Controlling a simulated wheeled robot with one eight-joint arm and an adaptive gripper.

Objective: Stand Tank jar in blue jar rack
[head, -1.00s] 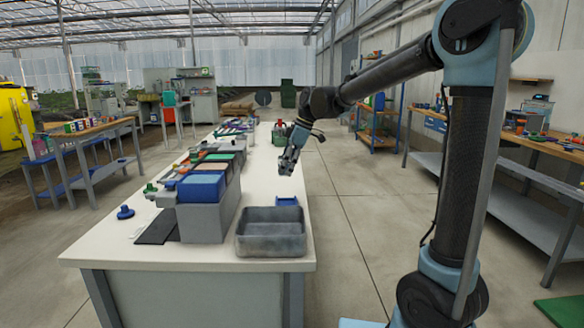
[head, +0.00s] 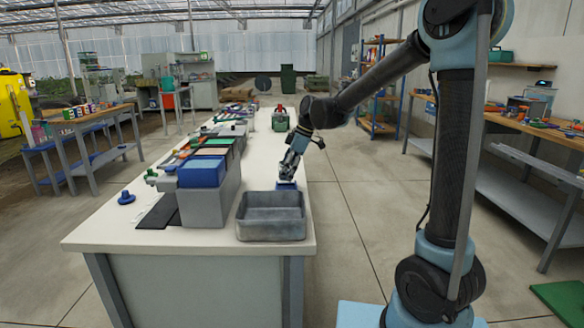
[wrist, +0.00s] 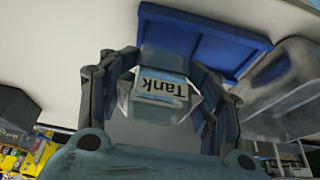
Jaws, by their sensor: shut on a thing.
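The Tank jar (wrist: 165,88) is a clear, pale jar with a white label reading "Tank", upside down in the wrist view. My gripper (wrist: 166,72) is shut on it, one finger on each side. The blue jar rack (wrist: 205,38) lies just beyond the jar in that view. In the head view my gripper (head: 290,168) points down right over the blue jar rack (head: 286,186), of which only a little shows. The jar cannot be made out there. Whether the jar's base touches the rack or hangs above it, I cannot tell.
A grey metal bin (head: 270,216) stands at the table's near right corner, close to the rack. A grey box with a blue block (head: 202,172) stands to its left. A green and red container (head: 280,120) stands farther back. The white table strip (head: 250,150) between is clear.

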